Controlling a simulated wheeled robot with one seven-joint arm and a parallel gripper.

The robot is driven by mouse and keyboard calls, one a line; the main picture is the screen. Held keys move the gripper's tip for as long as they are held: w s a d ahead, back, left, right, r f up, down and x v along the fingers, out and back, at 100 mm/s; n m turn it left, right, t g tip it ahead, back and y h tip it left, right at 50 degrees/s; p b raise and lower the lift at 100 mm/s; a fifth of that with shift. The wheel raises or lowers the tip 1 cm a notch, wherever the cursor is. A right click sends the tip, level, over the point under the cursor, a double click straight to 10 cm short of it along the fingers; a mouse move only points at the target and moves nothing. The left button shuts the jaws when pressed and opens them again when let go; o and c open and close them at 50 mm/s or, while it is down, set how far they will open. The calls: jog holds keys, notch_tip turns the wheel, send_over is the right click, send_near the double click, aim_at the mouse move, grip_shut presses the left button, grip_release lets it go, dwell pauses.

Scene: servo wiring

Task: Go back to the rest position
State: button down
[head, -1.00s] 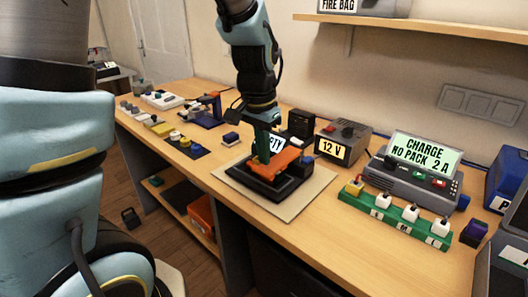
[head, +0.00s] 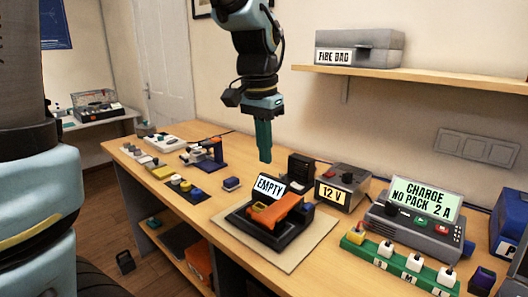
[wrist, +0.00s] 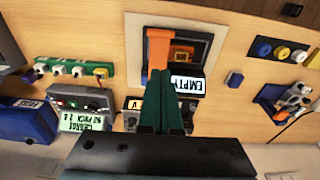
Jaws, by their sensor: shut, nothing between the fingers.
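My gripper (head: 265,150) hangs above the workbench with its green fingers pointing down. The fingers are together and hold nothing. Below it stands a black device with an orange lever (head: 275,212) and a sign reading EMPTY (head: 269,187), set on a pale mat (head: 303,245). The gripper is clear above the device in the head view. In the wrist view the closed fingers (wrist: 163,88) point toward the orange lever (wrist: 159,50), with the EMPTY sign (wrist: 188,85) beside them.
A 12 V supply (head: 341,188), a charger (head: 415,225) reading CHARGE NO PACK 2 A and a green connector strip (head: 400,265) stand to the right. A wall shelf (head: 400,80) holds a fire bag box (head: 358,48). Buttons and small fixtures stand at left.

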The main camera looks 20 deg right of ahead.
jog(key=a+f+n, duration=0.5)
jog(key=a+f, duration=0.1)
jog(key=a, duration=0.6)
jog(key=w+a+f+n+t, duration=0.1)
jog(key=a+f+n, duration=0.4)
jog(key=a, duration=0.8)
jog(key=shift+f+n+y, duration=0.4)
jog(key=shift+f, duration=0.3)
jog(key=c, duration=1.5)
grip_release()
jog(key=shift+a, duration=0.1)
